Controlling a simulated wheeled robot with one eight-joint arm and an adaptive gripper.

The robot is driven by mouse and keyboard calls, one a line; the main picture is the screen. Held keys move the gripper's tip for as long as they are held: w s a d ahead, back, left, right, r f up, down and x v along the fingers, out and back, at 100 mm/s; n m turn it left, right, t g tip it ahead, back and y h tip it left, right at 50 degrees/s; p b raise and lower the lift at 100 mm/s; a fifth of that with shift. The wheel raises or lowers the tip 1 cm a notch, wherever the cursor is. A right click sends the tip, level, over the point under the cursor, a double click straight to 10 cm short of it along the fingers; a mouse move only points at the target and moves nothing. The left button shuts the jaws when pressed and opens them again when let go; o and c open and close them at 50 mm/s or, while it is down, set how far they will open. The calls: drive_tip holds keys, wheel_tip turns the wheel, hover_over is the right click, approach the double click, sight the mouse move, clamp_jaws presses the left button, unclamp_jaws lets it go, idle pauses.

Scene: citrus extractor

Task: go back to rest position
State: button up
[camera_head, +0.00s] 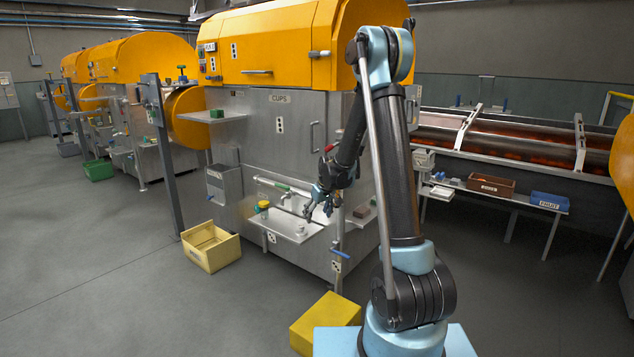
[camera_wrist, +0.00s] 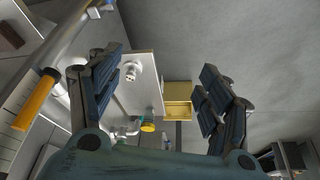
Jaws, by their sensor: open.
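My gripper (camera_head: 318,205) is at the end of my arm, in front of the steel citrus extractor (camera_head: 262,130) with its orange hood. It hangs near the right end of the extractor's small white shelf (camera_head: 285,224). In the wrist view my gripper (camera_wrist: 160,95) shows its two dark fingers spread wide, with nothing held between them. The shelf (camera_wrist: 145,85) shows between the fingers, with a white fitting (camera_wrist: 132,70) on it. Whether any fingertip touches the shelf cannot be told.
A yellow bin (camera_head: 211,247) stands on the floor to the left, and a yellow block (camera_head: 325,323) lies near my base. A post (camera_head: 163,150) stands left of the extractor. A side table (camera_head: 500,192) at right holds a brown bin (camera_head: 491,186) and a blue bin (camera_head: 549,201). Left floor is open.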

drive_tip(key=s+d+r+m, duration=0.1)
drive_tip(key=s+d+r, duration=0.3)
drive_tip(key=s, duration=0.3)
drive_tip(key=s+d+r+m+h, duration=0.1)
drive_tip(key=s+d+r, duration=0.35)
drive_tip(key=s, duration=0.25)
drive_tip(key=s+d+r+m, duration=0.1)
drive_tip(key=s+d+r, duration=0.2)
drive_tip(key=s+r, duration=0.3)
drive_tip(key=s+d+f+m, duration=0.1)
drive_tip(key=s+d+f, duration=0.1)
drive_tip(key=s, duration=1)
drive_tip(key=s+d+f+m+g+h, duration=0.1)
drive_tip(key=s+d, duration=0.4)
drive_tip(key=s, duration=0.7)
wheel_tip(320, 180, down, 2)
drive_tip(key=shift+s+d+f+m, duration=0.15)
drive_tip(key=shift+s+f+m, duration=0.1)
drive_tip(key=shift+m, duration=0.35)
